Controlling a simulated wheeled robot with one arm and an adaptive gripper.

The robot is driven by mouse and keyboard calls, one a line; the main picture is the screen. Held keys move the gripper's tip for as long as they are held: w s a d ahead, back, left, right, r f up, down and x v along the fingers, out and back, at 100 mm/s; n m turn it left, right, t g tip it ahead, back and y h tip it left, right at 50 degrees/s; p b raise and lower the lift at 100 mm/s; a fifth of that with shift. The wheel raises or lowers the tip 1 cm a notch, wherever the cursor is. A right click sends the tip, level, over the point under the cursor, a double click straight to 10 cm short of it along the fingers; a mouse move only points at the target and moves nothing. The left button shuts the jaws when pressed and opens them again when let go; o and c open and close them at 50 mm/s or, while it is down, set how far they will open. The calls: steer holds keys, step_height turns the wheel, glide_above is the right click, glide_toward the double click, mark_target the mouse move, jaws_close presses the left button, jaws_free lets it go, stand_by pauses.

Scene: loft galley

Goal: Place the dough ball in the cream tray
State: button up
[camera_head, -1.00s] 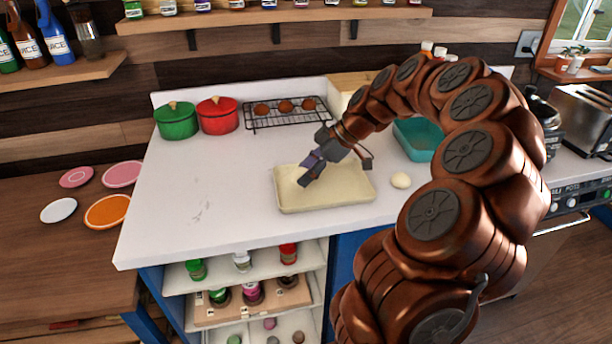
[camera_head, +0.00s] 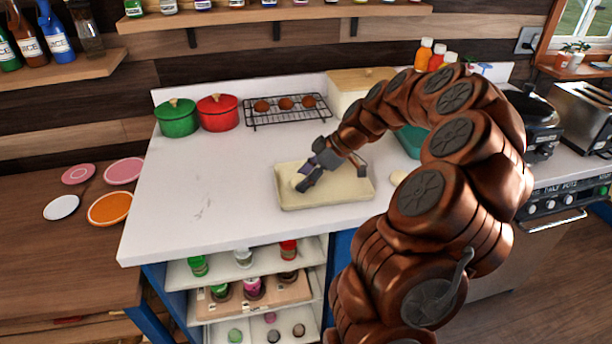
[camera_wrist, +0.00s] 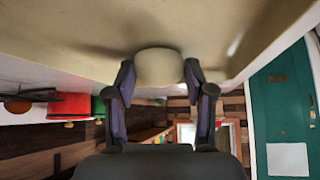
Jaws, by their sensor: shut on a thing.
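The cream tray (camera_head: 345,196) lies on the white counter and shows at the top of the wrist view (camera_wrist: 60,38). My gripper (camera_head: 303,182) is low over the tray's left half. In the wrist view its two fingers (camera_wrist: 159,76) are closed on the sides of a pale dough ball (camera_wrist: 159,66). The ball is close against the tray floor; I cannot tell whether it touches. In the head view the fingers partly hide this ball (camera_head: 297,181). A second dough ball (camera_head: 397,177) sits on the counter right of the tray, partly behind my arm.
A green pot (camera_head: 177,118), a red pot (camera_head: 217,113) and a rack (camera_head: 287,120) with brown rolls stand behind the tray. A teal container (camera_head: 409,143) is partly hidden by my arm. The counter left of the tray is clear.

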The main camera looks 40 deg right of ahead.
steer(key=shift+f, duration=0.1)
steer(key=o, duration=1.2)
steer(key=shift+c, duration=0.2)
steer(key=b+v, duration=0.3)
steer(key=v, duration=0.9)
steer(key=shift+s, duration=0.1)
